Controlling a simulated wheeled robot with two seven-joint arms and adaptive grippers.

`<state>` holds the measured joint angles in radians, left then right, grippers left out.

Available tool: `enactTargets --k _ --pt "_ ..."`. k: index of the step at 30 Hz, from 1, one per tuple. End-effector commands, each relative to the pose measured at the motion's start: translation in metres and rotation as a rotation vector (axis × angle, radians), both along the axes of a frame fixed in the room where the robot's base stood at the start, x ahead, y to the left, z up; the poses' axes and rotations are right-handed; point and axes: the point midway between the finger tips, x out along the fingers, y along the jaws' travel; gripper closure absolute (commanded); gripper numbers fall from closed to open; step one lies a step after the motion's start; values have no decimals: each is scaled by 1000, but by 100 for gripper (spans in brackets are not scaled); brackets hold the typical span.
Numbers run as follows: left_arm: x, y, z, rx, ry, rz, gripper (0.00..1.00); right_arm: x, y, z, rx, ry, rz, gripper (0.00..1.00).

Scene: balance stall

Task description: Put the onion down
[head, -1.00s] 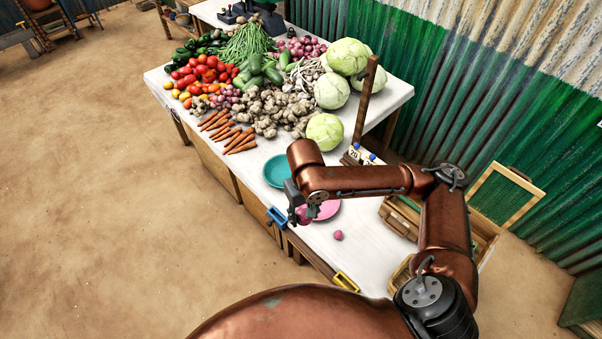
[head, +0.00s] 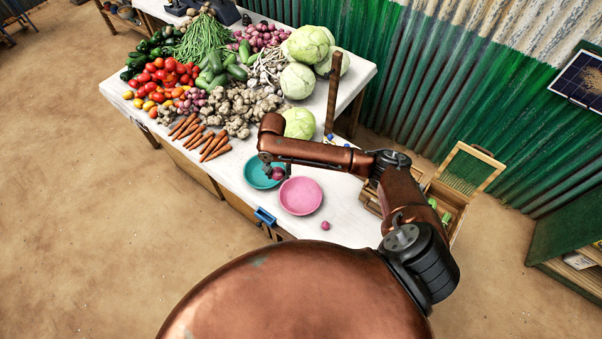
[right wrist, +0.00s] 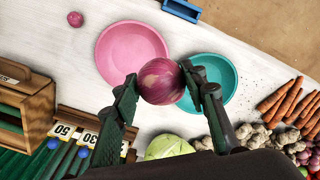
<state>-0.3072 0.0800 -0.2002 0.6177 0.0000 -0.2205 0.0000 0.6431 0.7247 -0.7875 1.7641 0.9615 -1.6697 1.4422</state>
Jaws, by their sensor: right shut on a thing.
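My right gripper (head: 268,168) is shut on a purple-red onion (right wrist: 161,81), with one finger on each side of it in the right wrist view. In the head view the onion (head: 277,173) shows at the near right side of the teal bowl (head: 254,181). In the right wrist view it overlaps the edges of the pink bowl (right wrist: 125,48) and the teal bowl (right wrist: 222,88). Its height above them is hard to tell. The pink bowl (head: 301,197) looks empty. A smaller onion (head: 325,225) lies on the white table beside it. My left gripper is not in view.
Heaped vegetables fill the table's far part, with carrots (head: 213,146) and a cabbage (head: 299,123) nearest the bowls. A wooden post (head: 333,92) and number cards (right wrist: 63,129) stand close by. A wooden box (right wrist: 38,104) is at the right end. Bare tabletop (head: 345,215) surrounds the small onion.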

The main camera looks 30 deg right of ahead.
Motion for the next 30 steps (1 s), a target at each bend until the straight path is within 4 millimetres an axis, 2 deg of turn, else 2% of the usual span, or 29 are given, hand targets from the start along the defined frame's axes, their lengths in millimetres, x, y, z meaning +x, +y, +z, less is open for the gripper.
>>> enactTargets --k 1,3,9,12,20,30 --pt "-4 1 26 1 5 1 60 0 -11 -7 0 13 -62 89" --pt "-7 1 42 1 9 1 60 1 -27 -29 0 11 -133 89" --pt "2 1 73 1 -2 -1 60 -15 -65 -80 0 7 -260 89" --pt "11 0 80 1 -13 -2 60 -22 -74 -94 1 4 -285 89" --pt "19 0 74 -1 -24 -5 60 -25 -80 -109 2 0 -296 89" --pt "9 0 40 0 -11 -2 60 -24 -80 -138 1 0 -297 89"
